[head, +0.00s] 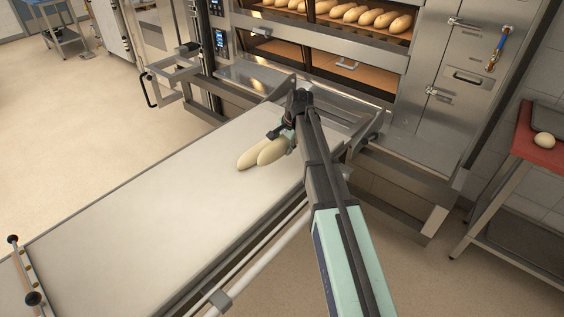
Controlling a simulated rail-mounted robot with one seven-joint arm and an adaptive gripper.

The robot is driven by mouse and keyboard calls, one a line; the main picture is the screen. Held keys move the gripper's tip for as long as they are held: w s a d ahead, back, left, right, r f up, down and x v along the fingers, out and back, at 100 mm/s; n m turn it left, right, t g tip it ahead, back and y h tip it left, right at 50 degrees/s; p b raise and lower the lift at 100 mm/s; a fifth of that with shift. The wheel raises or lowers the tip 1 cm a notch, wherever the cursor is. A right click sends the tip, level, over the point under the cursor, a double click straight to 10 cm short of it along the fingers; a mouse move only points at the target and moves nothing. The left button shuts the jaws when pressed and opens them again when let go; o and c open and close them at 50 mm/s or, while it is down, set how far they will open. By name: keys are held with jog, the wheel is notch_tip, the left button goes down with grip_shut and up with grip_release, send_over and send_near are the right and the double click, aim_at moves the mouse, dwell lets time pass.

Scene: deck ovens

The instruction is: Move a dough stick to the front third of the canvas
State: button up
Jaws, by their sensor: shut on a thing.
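The canvas (140,215) is a long pale surface running from the oven front to the lower left. Two pale dough sticks lie close together near its oven end. The left dough stick (253,155) shows nearly whole. The right dough stick (271,152) is partly hidden by my gripper (284,138). My gripper is at the upper right end of the right stick and is shut on it. The fingertips are mostly hidden by my wrist and arm. I cannot tell whether the stick is lifted off the canvas.
The deck oven (310,40) stands behind, with loaves (370,18) on an upper deck. A bar with dark knobs (23,270) crosses the canvas's near end. Most of the canvas is bare.

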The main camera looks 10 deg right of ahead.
aim_at(281, 168)
jog(key=shift+f, duration=4.6)
jog(key=shift+f, duration=0.2)
jog(key=o, duration=1.4)
jog(key=v, duration=1.2)
jog(key=shift+r, duration=0.2)
